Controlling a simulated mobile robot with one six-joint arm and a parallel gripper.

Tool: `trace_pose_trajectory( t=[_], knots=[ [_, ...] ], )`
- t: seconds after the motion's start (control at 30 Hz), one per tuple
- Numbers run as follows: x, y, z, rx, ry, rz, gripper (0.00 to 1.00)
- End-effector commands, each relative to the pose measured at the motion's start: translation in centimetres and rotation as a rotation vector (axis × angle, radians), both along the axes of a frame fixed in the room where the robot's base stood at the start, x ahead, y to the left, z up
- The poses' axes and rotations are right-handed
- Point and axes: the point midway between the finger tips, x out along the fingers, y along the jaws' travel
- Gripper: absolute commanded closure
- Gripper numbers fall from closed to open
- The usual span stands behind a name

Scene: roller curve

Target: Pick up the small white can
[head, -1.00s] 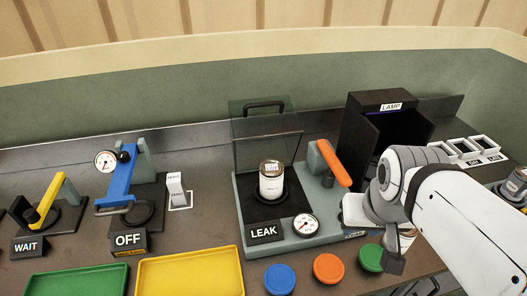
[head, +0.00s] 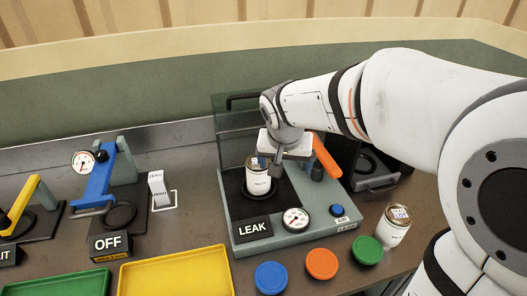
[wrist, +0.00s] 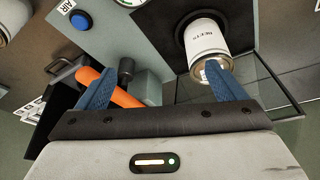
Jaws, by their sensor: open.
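A small white can (head: 257,184) with a metal lid stands upright on the black pad of the LEAK station. It also shows in the wrist view (wrist: 206,40). A second white can (head: 393,228) stands on the bench to the right of that station; I cannot tell by size which one the task names. My gripper (head: 284,162) is open just right of the first can's top. In the wrist view its blue fingers (wrist: 160,82) are spread wide; one overlaps the can's lid end, and the other is near an orange handle. Contact is unclear.
The LEAK station has a raised clear lid (head: 228,125), an orange handle (head: 327,157) and a gauge (head: 295,219). Blue (head: 271,277), orange (head: 321,263) and green (head: 367,250) discs lie in front. A yellow tray (head: 175,275) is at front left. My arm covers much of the right side.

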Motion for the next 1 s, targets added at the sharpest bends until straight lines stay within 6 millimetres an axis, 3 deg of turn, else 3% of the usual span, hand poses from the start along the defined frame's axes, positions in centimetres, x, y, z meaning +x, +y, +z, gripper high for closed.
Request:
trace_pose_trajectory(
  t=[0.03, 0.1, 0.3, 0.67, 1.0],
  knots=[
    [1.5, 1.7, -1.4, 0.0, -0.004, -0.004, 0.09],
    [3.0, 3.4, -2.4, 0.003, -0.015, -0.019, 0.09],
    [5.4, 6.2, -4.0, 0.012, -0.036, -0.043, 0.09],
    [6.9, 6.6, -7.0, 0.012, -0.037, -0.049, 0.09],
    [8.7, 6.7, -10.9, 0.013, -0.039, -0.048, 0.09]
  ],
)
